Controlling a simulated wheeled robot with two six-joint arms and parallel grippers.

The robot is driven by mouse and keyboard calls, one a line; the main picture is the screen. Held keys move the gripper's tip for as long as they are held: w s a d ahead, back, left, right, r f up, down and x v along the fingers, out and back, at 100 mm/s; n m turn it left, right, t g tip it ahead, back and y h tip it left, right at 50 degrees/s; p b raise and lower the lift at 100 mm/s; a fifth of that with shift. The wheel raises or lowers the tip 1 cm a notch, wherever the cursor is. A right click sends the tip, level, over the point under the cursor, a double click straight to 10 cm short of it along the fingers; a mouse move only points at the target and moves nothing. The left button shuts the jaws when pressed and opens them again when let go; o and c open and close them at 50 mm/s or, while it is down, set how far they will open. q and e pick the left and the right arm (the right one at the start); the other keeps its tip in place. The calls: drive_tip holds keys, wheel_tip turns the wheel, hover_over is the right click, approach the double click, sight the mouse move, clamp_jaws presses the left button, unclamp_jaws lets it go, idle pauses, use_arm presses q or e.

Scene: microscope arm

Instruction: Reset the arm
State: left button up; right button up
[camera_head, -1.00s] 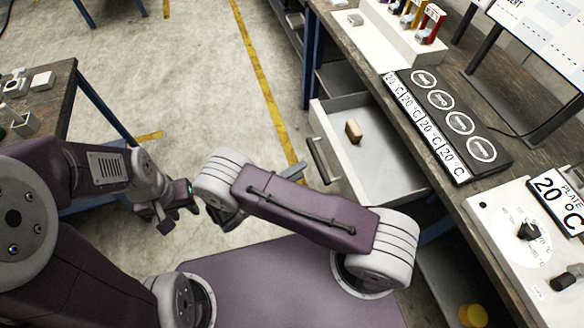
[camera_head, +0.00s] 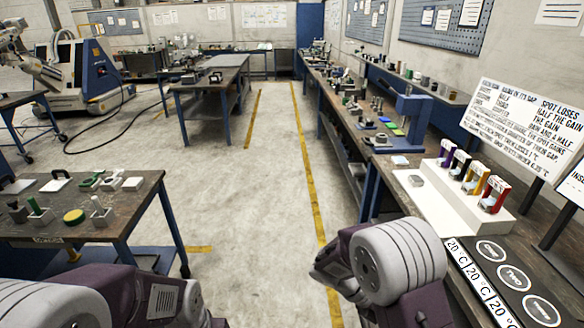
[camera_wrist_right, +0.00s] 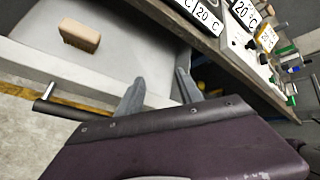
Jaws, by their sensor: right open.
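In the right wrist view, my right gripper (camera_wrist_right: 160,92) is open and empty. Its two grey fingers stand apart over the front part of an open drawer (camera_wrist_right: 130,65). A wooden block (camera_wrist_right: 80,35) lies in the drawer, apart from the fingers. The drawer's dark handle (camera_wrist_right: 65,112) shows at the left. In the head view my right arm is folded at the lower middle, and its fingers cannot be made out. My left arm shows at the lower left; its gripper is out of view. The drawer is out of the head view.
The right workbench holds a dark plate strip (camera_head: 503,282), a white stand (camera_head: 458,202) with coloured holders, a sign board (camera_head: 520,125) and a blue stand (camera_head: 408,122). A left table (camera_head: 95,220) carries small parts. The floor (camera_head: 265,180) between is clear.

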drive_tip(key=s+m+y, duration=0.5)
drive_tip(key=s+m, duration=0.2)
drive_tip(key=m, duration=0.2)
drive_tip(key=w+a+f+m+t+y, duration=0.1)
drive_tip(key=a+m+y, duration=0.4)
drive_tip(key=m, duration=1.2)
drive_tip(key=a+f+t, duration=0.1)
drive_tip(key=a+t, duration=0.1)
drive_tip(key=a, duration=0.1)
drive_tip(key=shift+w+a+m+t, duration=0.2)
drive_tip(key=shift+a+m+t, duration=0.1)
drive_tip(key=shift+a+t, duration=0.1)
drive_tip(key=shift+d, duration=0.1)
